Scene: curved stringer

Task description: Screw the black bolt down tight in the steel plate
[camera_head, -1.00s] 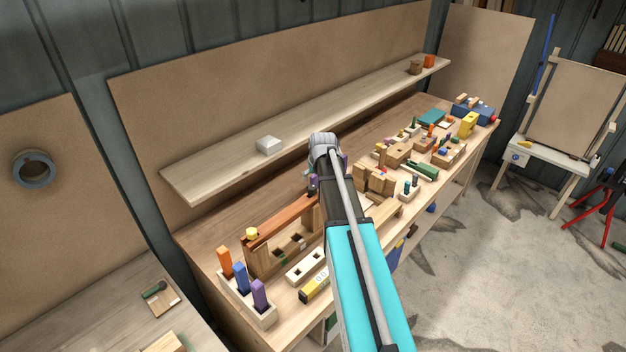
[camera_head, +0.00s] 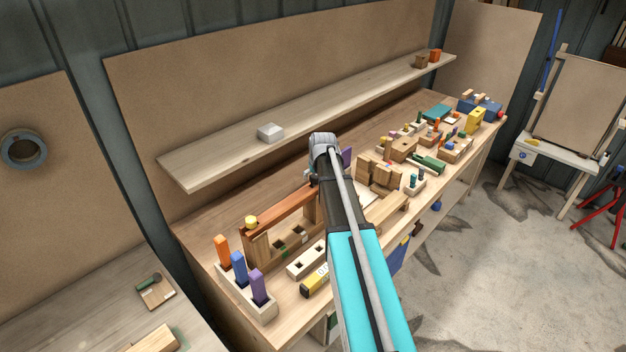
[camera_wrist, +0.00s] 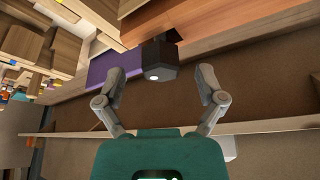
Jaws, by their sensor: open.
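In the wrist view a black six-sided bolt head (camera_wrist: 160,62) shows between and just beyond my gripper's fingers (camera_wrist: 160,84). The fingers are spread wide, with clear gaps on both sides of the head, and hold nothing. A red-brown beam (camera_wrist: 215,32) lies behind the bolt head; it also shows in the head view (camera_head: 283,213), left of my arm. I cannot pick out the steel plate, and I cannot tell how deep the bolt sits. In the head view my arm hides the fingers.
A purple piece (camera_wrist: 103,64) stands close to my left finger. On the bench are a block with coloured pegs (camera_head: 262,308), a yellow-black piece (camera_head: 314,284) and several wooden blocks to the right. A shelf (camera_head: 210,168) runs behind the arm.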

